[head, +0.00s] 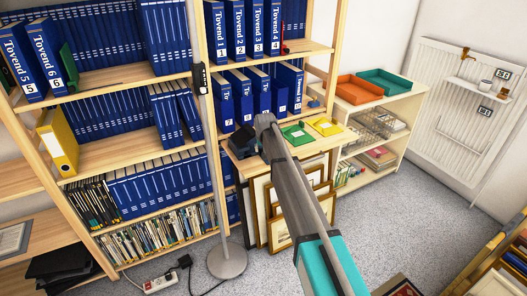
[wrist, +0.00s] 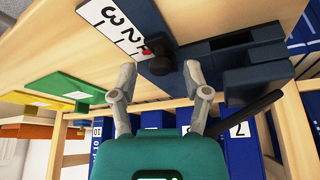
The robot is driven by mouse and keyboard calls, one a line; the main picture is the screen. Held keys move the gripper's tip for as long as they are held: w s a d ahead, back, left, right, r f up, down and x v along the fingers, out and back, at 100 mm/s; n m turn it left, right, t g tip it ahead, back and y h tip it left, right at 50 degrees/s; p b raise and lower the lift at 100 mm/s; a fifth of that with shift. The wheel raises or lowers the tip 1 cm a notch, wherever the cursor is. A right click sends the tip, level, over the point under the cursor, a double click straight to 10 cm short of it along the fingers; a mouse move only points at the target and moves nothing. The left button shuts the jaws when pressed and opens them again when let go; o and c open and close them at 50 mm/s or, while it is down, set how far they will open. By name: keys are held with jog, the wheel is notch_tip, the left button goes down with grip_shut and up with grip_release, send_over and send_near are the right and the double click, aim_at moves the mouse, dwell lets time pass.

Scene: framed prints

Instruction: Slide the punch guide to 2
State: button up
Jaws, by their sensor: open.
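The dark blue hole punch (head: 243,143) stands on the wooden shelf top, partly hidden by my arm; it also shows large in the wrist view (wrist: 262,58). In the wrist view a white number strip (wrist: 113,20) shows 3 and 2. A red mark (wrist: 146,48) sits just past the 2, on the side away from the 3. The dark guide knob (wrist: 160,62) is beside this mark. My gripper (wrist: 158,72) is open, with one fingertip on each side of the knob in the picture; contact cannot be told. In the head view my gripper (head: 263,122) is at the punch.
A green item (head: 297,134) and a yellow item (head: 325,126) lie right of the punch. Blue binders (head: 262,90) stand on the shelf behind. Framed prints (head: 280,205) lean below. A lamp pole (head: 207,130) rises at the left.

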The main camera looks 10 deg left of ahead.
grip_shut()
dwell(0.3)
jog(key=shift+s+d, duration=0.7)
jog(key=shift+s, duration=0.35)
grip_release()
